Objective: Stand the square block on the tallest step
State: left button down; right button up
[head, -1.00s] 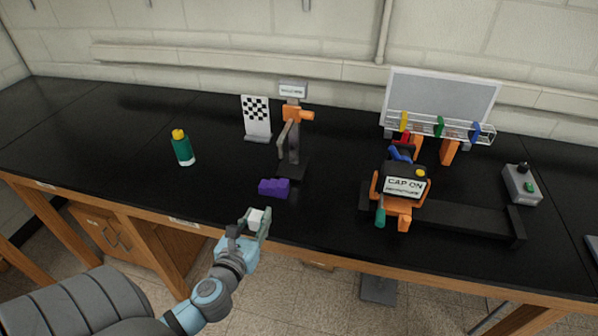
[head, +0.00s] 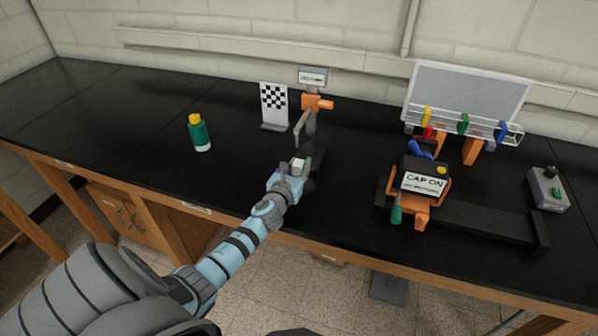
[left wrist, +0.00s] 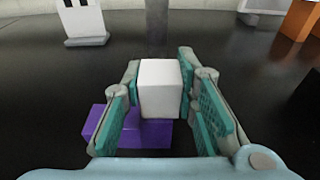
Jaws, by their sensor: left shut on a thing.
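The square block is a white cube (left wrist: 160,88), held between the fingertips of my left gripper (left wrist: 160,95) in the left wrist view. In the head view it shows as a small white cube (head: 298,165) at the tip of my left gripper (head: 288,175). The purple stepped block (left wrist: 110,128) is on the black table, below and behind the gripper. In the wrist view the cube and left finger hide part of it, and in the head view my gripper covers most of it. I cannot tell whether the cube touches a step. My right gripper is not in view.
A post stand with an orange clamp (head: 317,103) rises just behind the gripper. A checkered board (head: 274,105) stands behind to the left, and a green bottle (head: 199,134) farther left. An orange fixture with a sign (head: 424,183) is to the right.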

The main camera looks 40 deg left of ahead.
pick_arm(q)
jog(key=shift+s+r, duration=0.15)
jog(key=c, duration=1.3)
grip_release()
jog(key=shift+f, duration=0.2)
jog(key=shift+s+d+r+p, duration=0.1)
jog(key=shift+s+r+p, duration=0.05)
jog(key=shift+r+p, duration=0.2)
jog(key=p+v, duration=0.1)
jog(key=v, duration=1)
jog(key=shift+s+d, duration=0.1)
jog(key=shift+s, duration=0.15)
